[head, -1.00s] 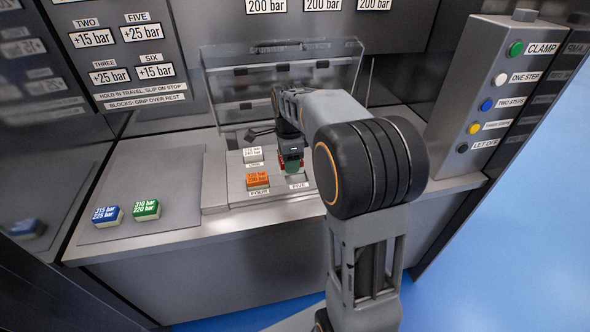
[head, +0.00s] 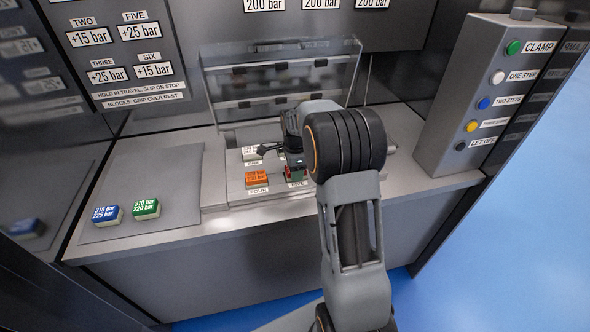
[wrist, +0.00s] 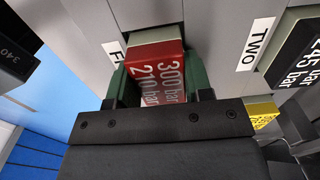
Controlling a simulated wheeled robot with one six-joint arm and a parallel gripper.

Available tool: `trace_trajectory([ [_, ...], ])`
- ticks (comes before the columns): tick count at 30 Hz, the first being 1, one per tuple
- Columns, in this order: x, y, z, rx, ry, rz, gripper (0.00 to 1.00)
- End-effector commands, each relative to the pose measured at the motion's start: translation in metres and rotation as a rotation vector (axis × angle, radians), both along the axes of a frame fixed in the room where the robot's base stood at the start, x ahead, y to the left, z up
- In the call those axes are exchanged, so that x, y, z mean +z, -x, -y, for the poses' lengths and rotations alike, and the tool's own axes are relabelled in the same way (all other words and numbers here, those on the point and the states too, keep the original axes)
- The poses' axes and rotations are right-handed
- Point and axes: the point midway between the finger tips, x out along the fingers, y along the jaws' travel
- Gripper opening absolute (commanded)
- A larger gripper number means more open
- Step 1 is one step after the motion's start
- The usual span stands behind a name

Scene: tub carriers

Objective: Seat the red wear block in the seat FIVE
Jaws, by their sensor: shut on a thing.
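The red wear block (wrist: 168,78), printed 300 bar and 210 bar, sits between the green fingers of my gripper (wrist: 157,88) in the wrist view. My gripper is shut on it. In the head view my gripper (head: 295,172) is low over the carrier, right at the FIVE label (head: 297,183), with a little red showing between the fingers. In the wrist view a partly covered label starting with F (wrist: 113,50) is beside the block. The seat's floor is hidden by the block and fingers, so I cannot tell whether the block rests fully in it.
An orange block (head: 257,178) is at FOUR, left of my gripper, with a pale block (head: 250,154) behind. A black block (wrist: 300,55) is by the TWO label. Blue (head: 107,215) and green (head: 146,208) blocks lie on the left pad. A clear guard (head: 280,75) stands behind.

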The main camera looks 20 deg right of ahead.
Motion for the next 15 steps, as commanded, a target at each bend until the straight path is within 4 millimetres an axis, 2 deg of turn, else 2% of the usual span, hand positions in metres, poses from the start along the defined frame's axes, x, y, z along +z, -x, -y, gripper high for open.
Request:
trace_trajectory([
  [10,-0.0036,0.0,-0.0002,0.0,0.0,0.0,0.2],
  [11,-0.0031,0.0,-0.0002,0.0,0.0,0.0,0.48],
  [15,-0.0026,0.0001,-0.0002,0.0,0.0,0.0,0.62],
])
